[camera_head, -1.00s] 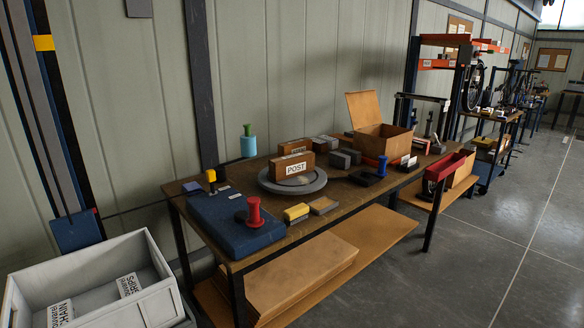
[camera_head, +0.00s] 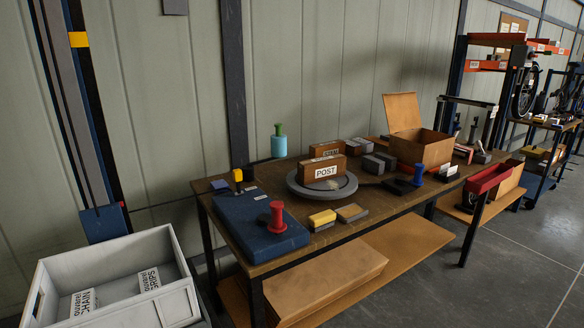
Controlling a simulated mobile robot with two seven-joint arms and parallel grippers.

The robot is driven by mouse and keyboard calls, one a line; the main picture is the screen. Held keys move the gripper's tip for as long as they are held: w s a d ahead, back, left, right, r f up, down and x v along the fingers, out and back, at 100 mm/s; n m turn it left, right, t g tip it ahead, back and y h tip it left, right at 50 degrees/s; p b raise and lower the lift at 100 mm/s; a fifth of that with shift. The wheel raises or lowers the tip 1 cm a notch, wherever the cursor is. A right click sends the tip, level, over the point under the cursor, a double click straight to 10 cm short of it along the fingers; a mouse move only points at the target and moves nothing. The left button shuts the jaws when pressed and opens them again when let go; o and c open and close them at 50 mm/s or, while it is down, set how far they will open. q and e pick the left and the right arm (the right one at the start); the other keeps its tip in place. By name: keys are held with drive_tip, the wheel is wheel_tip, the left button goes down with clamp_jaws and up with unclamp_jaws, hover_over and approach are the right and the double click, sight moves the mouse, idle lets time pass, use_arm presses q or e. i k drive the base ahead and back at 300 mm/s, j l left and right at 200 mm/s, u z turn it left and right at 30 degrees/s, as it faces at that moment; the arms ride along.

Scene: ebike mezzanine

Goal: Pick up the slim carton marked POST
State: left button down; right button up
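The slim brown carton marked POST (camera_head: 324,170) stands upright on a round grey turntable (camera_head: 311,191) on the workbench. Its white label faces me. A second brown carton (camera_head: 327,150) with a white label, only partly readable, stands just behind it and is partly hidden by it. Neither of my grippers shows in the head view.
On the workbench (camera_head: 400,200) are a blue case with a red knob (camera_head: 277,217), yellow (camera_head: 322,219) and tan blocks, grey blocks, a blue stamp-like piece (camera_head: 418,174) and an open cardboard box (camera_head: 424,149). A grey crate (camera_head: 110,270) stands at lower left.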

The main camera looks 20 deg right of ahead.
sight(311, 170)
drive_tip(key=i+l+u, duration=0.2)
drive_tip(key=l, duration=0.25)
drive_tip(key=l+u, duration=0.2)
drive_tip(key=l, duration=0.2)
drive_tip(key=l+u, duration=0.15)
drive_tip(key=l, duration=1.7)
